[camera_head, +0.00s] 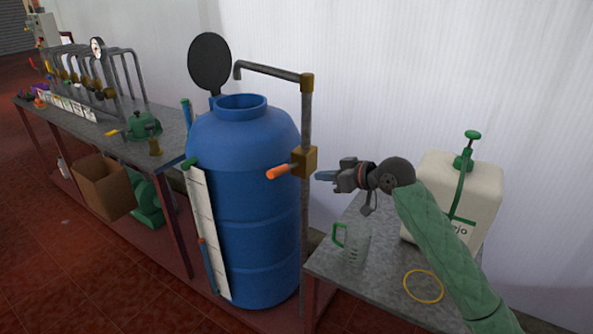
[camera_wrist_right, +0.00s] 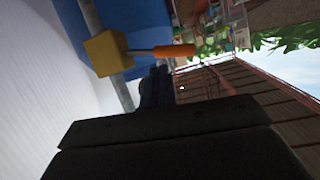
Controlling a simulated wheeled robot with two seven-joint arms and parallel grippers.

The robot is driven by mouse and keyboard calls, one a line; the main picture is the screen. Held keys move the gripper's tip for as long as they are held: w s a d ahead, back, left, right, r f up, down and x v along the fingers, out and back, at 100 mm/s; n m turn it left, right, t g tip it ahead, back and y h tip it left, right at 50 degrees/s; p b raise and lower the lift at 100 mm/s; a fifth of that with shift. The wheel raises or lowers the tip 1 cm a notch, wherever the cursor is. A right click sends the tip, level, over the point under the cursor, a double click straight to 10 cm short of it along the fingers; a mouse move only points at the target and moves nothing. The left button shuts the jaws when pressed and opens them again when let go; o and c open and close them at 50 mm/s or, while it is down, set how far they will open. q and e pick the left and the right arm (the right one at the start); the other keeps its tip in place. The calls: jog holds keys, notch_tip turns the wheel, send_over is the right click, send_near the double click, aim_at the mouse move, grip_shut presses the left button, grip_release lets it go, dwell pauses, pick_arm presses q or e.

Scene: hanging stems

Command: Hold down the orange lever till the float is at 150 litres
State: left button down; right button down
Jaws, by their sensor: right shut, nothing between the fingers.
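The orange lever (camera_head: 279,172) sticks out to the left from a brass valve block (camera_head: 304,161) on the upright pipe beside the blue tank (camera_head: 245,190). It also shows in the right wrist view (camera_wrist_right: 174,51), ahead of the fingertips. A white level board (camera_head: 208,230) runs down the tank's front left, with a small orange-red mark (camera_head: 201,240) low beside it, perhaps the float; its scale is unreadable. My right gripper (camera_head: 322,176) is shut and empty, just right of the valve block and apart from the lever. My left gripper is not in view.
A grey table (camera_head: 385,290) holds a clear jug (camera_head: 351,245) with green handle, a yellow ring (camera_head: 424,286) and a white sprayer (camera_head: 462,190). The tank's round black lid (camera_head: 209,64) stands open. A long bench with pipework (camera_head: 125,70) and a cardboard box (camera_head: 101,187) lie left.

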aim_at(286, 166)
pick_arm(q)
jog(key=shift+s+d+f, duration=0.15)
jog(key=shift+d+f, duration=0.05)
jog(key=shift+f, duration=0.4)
pick_arm(e)
jog(key=r+y, duration=0.2)
jog(key=r, duration=0.1)
jog(key=r+t+y, duration=0.1)
jog(key=shift+s+a+r+m+y, duration=0.15)
jog(key=shift+a+r+m+y, duration=0.1)
jog(key=shift+a+m+y, duration=0.05)
